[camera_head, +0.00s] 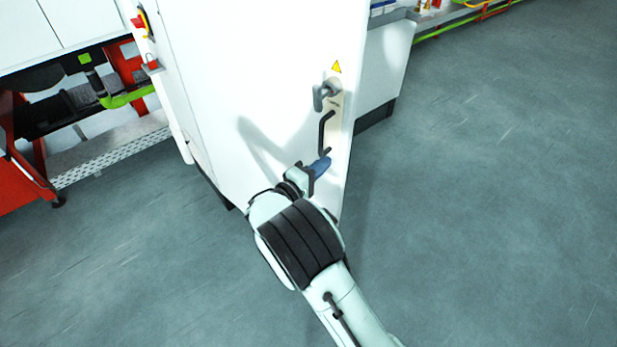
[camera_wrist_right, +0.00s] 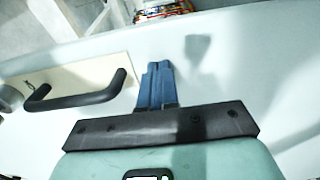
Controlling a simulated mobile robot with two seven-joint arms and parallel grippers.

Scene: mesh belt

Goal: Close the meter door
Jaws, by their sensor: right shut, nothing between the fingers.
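The white meter door (camera_head: 262,95) stands in the middle of the head view. Its black handle (camera_head: 325,131) and a grey knob (camera_head: 325,93) sit on a beige plate near its right edge. In the right wrist view the handle (camera_wrist_right: 82,94) is left of the fingers, on the plate. My right gripper (camera_head: 322,165) is shut and empty, just below the handle and apart from it. Its blue fingers (camera_wrist_right: 157,84) are together in front of the white door face; whether they touch it I cannot tell. My left gripper is not in view.
A yellow warning sign (camera_head: 336,67) is above the knob. A white cabinet (camera_head: 384,62) stands behind on the right. Red framework (camera_head: 20,182) and a metal grating (camera_head: 112,157) are at the left. The grey floor (camera_head: 490,200) on the right is clear.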

